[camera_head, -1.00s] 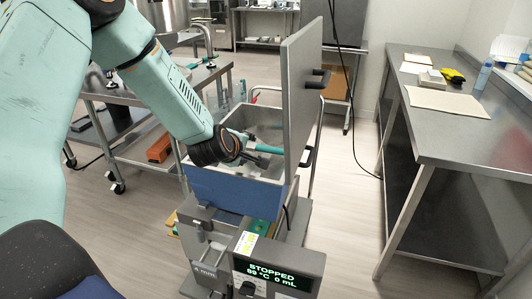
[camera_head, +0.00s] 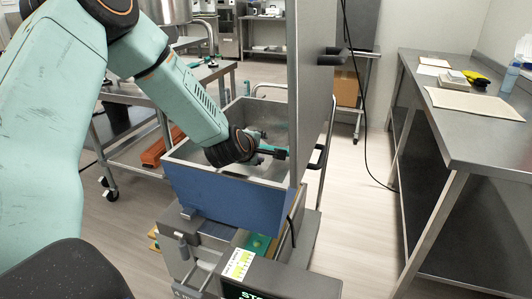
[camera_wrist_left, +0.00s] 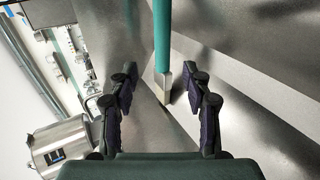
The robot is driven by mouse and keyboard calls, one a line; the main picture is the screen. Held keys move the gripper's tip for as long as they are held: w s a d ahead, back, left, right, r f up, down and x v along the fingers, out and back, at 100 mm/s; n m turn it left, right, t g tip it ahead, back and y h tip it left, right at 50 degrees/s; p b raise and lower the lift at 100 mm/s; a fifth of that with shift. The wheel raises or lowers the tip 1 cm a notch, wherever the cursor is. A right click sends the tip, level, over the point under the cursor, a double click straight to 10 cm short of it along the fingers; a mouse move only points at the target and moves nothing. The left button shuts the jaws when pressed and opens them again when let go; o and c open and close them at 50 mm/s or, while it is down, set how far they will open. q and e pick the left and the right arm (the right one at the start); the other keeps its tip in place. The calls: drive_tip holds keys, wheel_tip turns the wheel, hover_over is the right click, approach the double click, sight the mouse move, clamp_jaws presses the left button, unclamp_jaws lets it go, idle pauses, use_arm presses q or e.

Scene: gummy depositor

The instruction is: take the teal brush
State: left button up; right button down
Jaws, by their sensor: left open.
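The teal brush (camera_wrist_left: 162,35) shows in the left wrist view as a straight teal handle with a grey metal end, lying between the two fingers. My left gripper (camera_wrist_left: 160,77) is open, with one dark finger on each side of the brush and gaps between. In the head view, my left gripper (camera_head: 278,154) is inside the blue-fronted metal hopper (camera_head: 225,198), near the upright panel. There the wrist and fingers hide most of the brush. My right gripper is not in view.
A tall grey panel (camera_head: 313,100) with black handles stands up at the hopper's right side, close to my gripper. A steel table (camera_head: 470,135) stands at the right, and a cart (camera_head: 130,130) behind at the left. Floor is clear between hopper and right table.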

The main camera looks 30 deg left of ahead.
sight(269, 149)
use_arm(q)
drive_tip(key=shift+w+f+b, duration=0.3)
drive_tip(key=shift+w, duration=0.25)
drive_tip(key=x, duration=0.2)
drive_tip(key=b+x, duration=0.1)
drive_tip(key=x, duration=0.1)
drive_tip(key=shift+s+f, duration=0.15)
drive_tip(key=shift+f, duration=0.25)
drive_tip(key=shift+w+a+f, duration=0.15)
drive_tip(key=shift+w, duration=0.6)
drive_tip(key=shift+f, duration=0.1)
drive_tip(key=shift+c, duration=0.2)
